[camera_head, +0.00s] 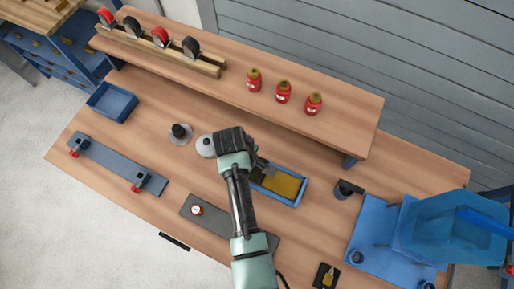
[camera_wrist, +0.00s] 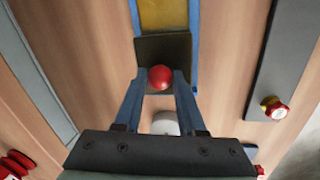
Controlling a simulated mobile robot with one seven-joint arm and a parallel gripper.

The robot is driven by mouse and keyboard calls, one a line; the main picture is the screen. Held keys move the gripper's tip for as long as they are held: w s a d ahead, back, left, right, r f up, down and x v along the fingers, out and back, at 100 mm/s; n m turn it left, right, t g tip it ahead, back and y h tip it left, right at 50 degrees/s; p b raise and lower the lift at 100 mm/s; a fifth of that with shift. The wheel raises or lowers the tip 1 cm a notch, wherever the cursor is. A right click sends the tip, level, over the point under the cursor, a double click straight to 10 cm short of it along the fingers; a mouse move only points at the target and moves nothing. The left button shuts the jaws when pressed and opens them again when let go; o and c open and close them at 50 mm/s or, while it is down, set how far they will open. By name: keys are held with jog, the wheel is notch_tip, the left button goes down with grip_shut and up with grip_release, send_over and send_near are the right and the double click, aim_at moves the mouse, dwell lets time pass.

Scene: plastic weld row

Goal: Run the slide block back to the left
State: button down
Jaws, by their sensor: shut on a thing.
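The slide block (camera_wrist: 162,47) is dark, with a round red knob (camera_wrist: 160,77) on it, and shows between my fingers in the wrist view. My gripper (camera_wrist: 160,84) is shut on the red knob, one blue-grey finger on each side. The block sits in a blue-sided track with a yellow bed (camera_wrist: 165,14), which runs on beyond the block. In the head view the track (camera_head: 304,191) lies mid-table, its yellow bed bare to the right. My gripper (camera_head: 255,163) is at the track's left end there, and my wrist partly hides the block.
A pale round disc (camera_head: 205,146) lies left of my wrist, beside a dark knob on a round base (camera_head: 180,133). A grey plate with a red-and-white button (camera_head: 196,210) lies nearer. A raised shelf (camera_head: 345,110) with red bottles stands behind. A blue tray (camera_head: 112,101) is far left.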

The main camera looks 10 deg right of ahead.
jog(key=shift+w+a, duration=0.1)
jog(key=shift+a, duration=0.15)
jog(key=c, duration=0.5)
grip_release()
jog(key=shift+r, duration=0.1)
jog(key=r, duration=0.4)
jog(key=s+a+r, duration=0.1)
jog(key=r, duration=0.7)
jog(key=shift+s+a+r, duration=0.3)
jog(key=shift+s+a, duration=0.05)
jog(key=shift+a, duration=0.05)
